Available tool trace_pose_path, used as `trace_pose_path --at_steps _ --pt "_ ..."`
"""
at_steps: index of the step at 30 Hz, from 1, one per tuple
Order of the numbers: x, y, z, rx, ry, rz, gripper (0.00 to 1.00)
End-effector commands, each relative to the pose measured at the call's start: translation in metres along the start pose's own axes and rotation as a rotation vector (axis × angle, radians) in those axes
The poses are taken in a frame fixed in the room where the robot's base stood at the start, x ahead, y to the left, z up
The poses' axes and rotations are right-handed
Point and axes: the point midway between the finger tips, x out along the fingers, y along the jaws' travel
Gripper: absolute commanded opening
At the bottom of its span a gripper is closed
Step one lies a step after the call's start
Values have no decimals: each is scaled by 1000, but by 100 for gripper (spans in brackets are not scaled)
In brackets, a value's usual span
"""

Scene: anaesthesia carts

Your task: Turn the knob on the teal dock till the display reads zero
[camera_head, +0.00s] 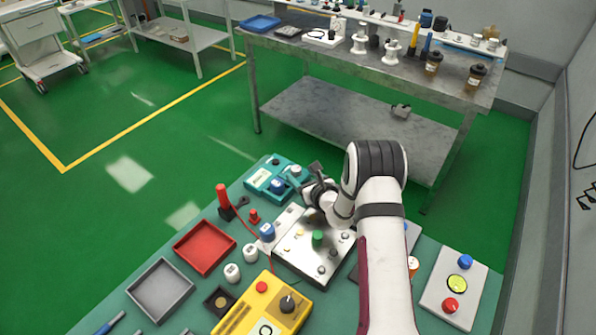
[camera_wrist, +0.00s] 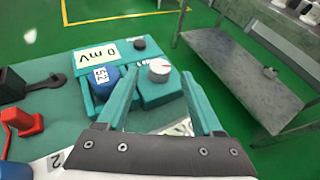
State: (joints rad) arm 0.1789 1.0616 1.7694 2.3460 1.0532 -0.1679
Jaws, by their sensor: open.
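The teal dock (camera_head: 259,180) lies at the far edge of the bench in the head view; it also shows in the wrist view (camera_wrist: 85,78). Its white display (camera_wrist: 97,54) appears to read "0 mV". A pale grey round knob (camera_wrist: 159,70) stands on the dock's right part. A blue piece with a white number label (camera_wrist: 101,76) and a small dark knob (camera_wrist: 139,44) are beside it. My gripper (camera_wrist: 158,78) is open, its two teal fingers on either side of the knob in the wrist view. I cannot tell whether they touch it. In the head view my gripper (camera_head: 303,176) is by the dock's right end.
A metal panel with a green knob (camera_head: 317,238) lies under my arm. A red-handled lever (camera_head: 223,195), red tray (camera_head: 204,247), grey tray (camera_head: 160,290) and yellow box (camera_head: 262,308) are to the left. A white box (camera_head: 452,303) is at right. Green floor lies beyond the bench.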

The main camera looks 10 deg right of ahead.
Motion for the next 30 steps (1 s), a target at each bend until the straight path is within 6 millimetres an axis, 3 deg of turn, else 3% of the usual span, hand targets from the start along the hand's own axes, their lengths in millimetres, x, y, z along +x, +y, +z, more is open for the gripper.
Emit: trace_pose_path --at_steps 6,16,27,30 --pt "28 0 0 0 -1 1 68" --pt "32 0 0 -1 0 1 68" --pt "32 0 0 -1 0 1 1" --pt "32 0 0 -1 -1 1 0"
